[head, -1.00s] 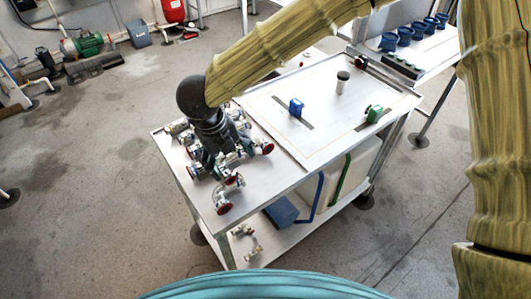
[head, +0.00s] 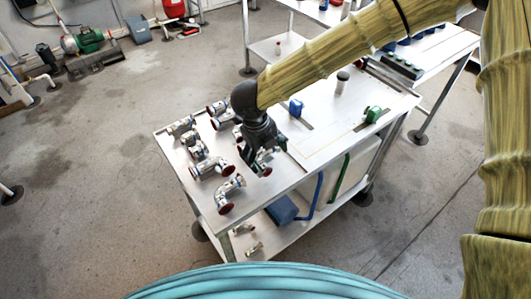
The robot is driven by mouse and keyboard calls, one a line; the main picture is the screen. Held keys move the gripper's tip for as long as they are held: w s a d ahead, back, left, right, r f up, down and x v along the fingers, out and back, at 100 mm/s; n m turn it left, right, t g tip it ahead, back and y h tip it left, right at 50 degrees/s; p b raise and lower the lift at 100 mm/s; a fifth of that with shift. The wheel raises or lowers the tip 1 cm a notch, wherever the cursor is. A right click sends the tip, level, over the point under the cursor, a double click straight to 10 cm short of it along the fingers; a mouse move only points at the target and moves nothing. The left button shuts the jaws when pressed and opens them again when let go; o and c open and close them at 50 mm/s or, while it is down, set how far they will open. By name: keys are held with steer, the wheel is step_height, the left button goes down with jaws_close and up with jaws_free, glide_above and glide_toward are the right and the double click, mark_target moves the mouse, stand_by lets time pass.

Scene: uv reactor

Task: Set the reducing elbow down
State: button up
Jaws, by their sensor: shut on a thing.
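My gripper (head: 258,150) points down over the cart top, near the left edge of the raised white panel. It is shut on a silvery fitting with a dark red end, the reducing elbow (head: 264,160). Much of the elbow is hidden by the dark gripper body, and I cannot tell whether it touches the surface below.
Several metal fittings with red ends, such as an elbow (head: 230,193), lie to the left on the cart top (head: 262,191). A blue clamp (head: 295,108), a green clamp (head: 373,114) and a dark-capped cylinder (head: 341,84) stand on the panel. The front middle is bare.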

mark_target(258, 158)
steer(key=shift+a+f, duration=0.1)
steer(key=shift+f, duration=0.3)
steer(key=shift+f, duration=0.35)
steer(key=shift+f, duration=0.25)
steer(key=o, duration=1.1)
steer(key=r, duration=0.4)
steer(key=s+a+r+b, duration=0.1)
steer(key=r, duration=0.3)
steer(key=a+r, duration=0.1)
steer(key=r, duration=0.4)
steer(key=shift+s, duration=0.2)
